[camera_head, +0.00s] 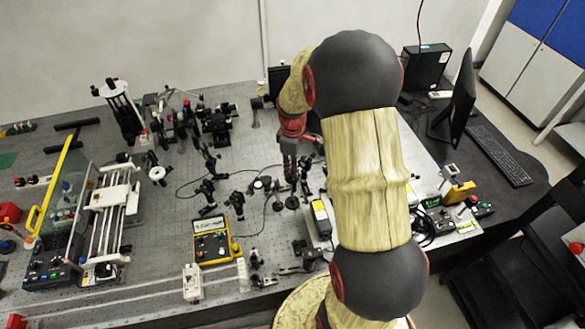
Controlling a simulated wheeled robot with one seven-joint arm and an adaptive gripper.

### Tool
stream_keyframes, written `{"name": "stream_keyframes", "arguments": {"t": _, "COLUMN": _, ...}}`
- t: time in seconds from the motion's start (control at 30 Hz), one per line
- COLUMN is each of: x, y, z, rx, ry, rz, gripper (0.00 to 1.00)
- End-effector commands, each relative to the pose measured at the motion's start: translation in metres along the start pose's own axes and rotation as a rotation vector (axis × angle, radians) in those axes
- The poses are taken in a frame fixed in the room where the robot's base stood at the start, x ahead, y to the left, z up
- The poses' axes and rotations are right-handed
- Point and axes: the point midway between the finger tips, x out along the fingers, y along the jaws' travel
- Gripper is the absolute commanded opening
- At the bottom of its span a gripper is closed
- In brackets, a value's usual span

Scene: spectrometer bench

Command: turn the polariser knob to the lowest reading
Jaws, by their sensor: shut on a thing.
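My gripper (291,182) points down over the middle of the optical bench, below its red wrist part. Its fingers are closed at a small dark round piece on a post, which I take to be the polariser knob (292,202). The knob is small and partly hidden by the fingers, so its angle cannot be read. A yellow-framed meter (212,247) with a lit greenish display stands on the bench to the left and nearer. Its digits are too small to read surely.
Several black optic mounts (207,190) and loose cables stand close left of my gripper. A railed instrument (112,205) is at the left. A monitor (460,100) and keyboard (499,155) are at the right. My arm hides part of the bench's right half.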

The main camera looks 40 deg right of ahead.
Motion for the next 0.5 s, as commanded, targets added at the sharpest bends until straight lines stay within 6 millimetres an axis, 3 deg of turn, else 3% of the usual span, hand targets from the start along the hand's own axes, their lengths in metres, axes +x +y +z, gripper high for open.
{"name": "stream_keyframes", "arguments": {"t": 0.43, "x": -0.0002, "y": 0.0, "z": 0.0, "rx": -0.009, "ry": 0.0, "rz": 0.0, "gripper": 0.0}}
{"name": "stream_keyframes", "arguments": {"t": 0.47, "x": -0.0002, "y": 0.0001, "z": 0.0, "rx": -0.009, "ry": 0.0, "rz": 0.0, "gripper": 0.14}}
{"name": "stream_keyframes", "arguments": {"t": 0.5, "x": -0.0002, "y": 0.0001, "z": 0.0, "rx": -0.009, "ry": 0.0, "rz": 0.0, "gripper": 0.16}}
